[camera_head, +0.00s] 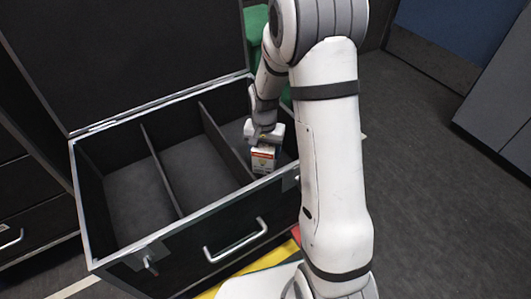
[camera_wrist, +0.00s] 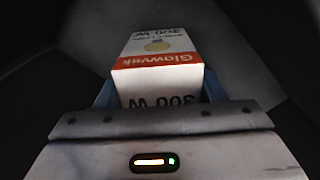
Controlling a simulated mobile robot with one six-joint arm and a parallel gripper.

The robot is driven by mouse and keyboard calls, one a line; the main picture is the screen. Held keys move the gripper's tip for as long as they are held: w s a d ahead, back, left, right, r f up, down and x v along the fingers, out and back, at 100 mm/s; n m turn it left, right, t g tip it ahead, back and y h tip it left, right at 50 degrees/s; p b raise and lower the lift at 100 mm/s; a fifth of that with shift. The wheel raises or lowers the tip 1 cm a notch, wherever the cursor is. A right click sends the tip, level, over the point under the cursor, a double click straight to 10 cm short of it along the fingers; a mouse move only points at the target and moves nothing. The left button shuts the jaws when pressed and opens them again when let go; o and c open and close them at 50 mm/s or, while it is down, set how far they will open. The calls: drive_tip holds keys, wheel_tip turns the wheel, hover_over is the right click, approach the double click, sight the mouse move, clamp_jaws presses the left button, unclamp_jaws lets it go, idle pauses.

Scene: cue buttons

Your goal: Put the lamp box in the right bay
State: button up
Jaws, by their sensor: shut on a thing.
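The lamp box (camera_head: 264,158) is a small white carton with an orange-red band. In the wrist view the lamp box (camera_wrist: 158,64) reads "Glowyak" and "300 W", upside down. My gripper (camera_head: 264,138) is shut on it, with blue-grey fingers at both sides in the wrist view (camera_wrist: 160,93). The open black case (camera_head: 190,226) has two dividers making three bays. The box is upright inside the right bay (camera_head: 286,158), right of the right divider. Whether its base touches the bay floor I cannot tell. My arm hides part of the bay's right side.
The left bay (camera_head: 137,200) and middle bay (camera_head: 190,170) look empty. The case lid (camera_head: 125,55) stands open at the back. A green object (camera_head: 254,25) is behind the case. Yellow and red strips (camera_head: 283,254) lie in front. Grey floor is open at right.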

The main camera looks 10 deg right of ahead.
drive_tip(key=shift+f, duration=0.15)
drive_tip(key=o, duration=1)
